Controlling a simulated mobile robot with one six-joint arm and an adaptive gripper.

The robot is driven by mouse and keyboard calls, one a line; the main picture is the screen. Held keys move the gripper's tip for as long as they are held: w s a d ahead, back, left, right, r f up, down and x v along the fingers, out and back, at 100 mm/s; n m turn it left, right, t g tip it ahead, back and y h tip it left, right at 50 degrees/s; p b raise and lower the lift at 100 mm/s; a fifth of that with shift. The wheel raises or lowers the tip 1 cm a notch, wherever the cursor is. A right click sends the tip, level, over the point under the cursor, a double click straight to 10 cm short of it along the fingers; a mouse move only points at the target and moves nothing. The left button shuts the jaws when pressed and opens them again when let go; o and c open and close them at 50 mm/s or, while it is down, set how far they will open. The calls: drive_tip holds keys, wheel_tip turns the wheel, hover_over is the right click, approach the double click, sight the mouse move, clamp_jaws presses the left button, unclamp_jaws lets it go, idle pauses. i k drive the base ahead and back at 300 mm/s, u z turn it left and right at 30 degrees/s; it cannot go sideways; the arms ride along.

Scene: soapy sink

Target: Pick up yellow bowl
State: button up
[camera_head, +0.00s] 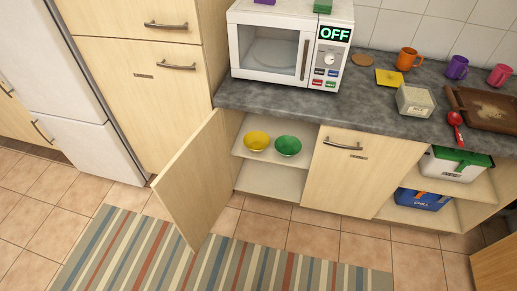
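A yellow bowl (257,141) stands on the middle shelf inside an open lower cabinet, below the counter. A green bowl (288,146) stands just right of it on the same shelf. The cabinet door (197,180) is swung open to the left, toward the front. My gripper is not visible in the camera_head view.
A microwave (270,52) reading OFF stands on the grey counter (270,102) above the cabinet. A closed door (355,170) is to the right of the opening. A striped rug (180,262) covers the tiled floor in front. Mugs, a container and a tray occupy the counter's right side.

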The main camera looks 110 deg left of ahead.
sight(256, 141)
drive_tip(key=z, duration=0.05)
drive_tip(key=i, duration=0.15)
drive_tip(key=u, duration=0.15)
drive_tip(key=k, duration=0.15)
drive_tip(key=u, duration=3.15)
drive_tip(key=i, duration=0.75)
